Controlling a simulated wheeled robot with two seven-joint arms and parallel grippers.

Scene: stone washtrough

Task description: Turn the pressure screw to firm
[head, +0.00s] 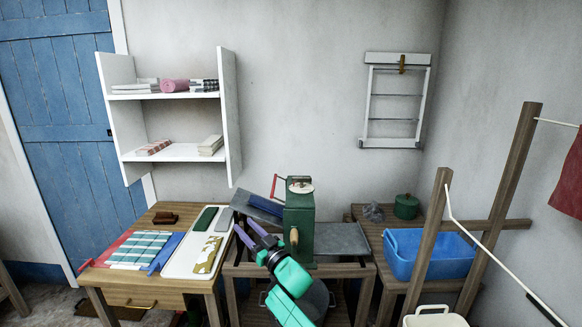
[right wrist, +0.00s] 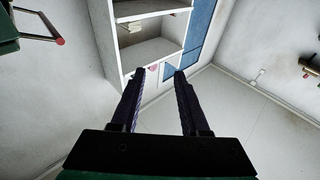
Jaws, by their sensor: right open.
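The green mangle-like machine (head: 299,222) stands on a wooden stand in the middle of the head view. A pale round dial (head: 300,187) sits on its top, probably the pressure screw; its markings are too small to read. A red bar (head: 279,182) shows at its upper left, and a wooden handle (head: 294,237) on its front. My right gripper (head: 245,228) is open and empty, low and left of the machine, apart from the dial. In the right wrist view its open fingers (right wrist: 154,72) have nothing between them. My left gripper is not in view.
A wooden table (head: 148,298) with folded cloths stands at the left. A blue basin (head: 429,255) and wooden posts (head: 498,205) stand at the right. A white shelf (head: 229,118) hangs above. A red-knobbed crank (right wrist: 39,37) shows at upper left in the wrist view.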

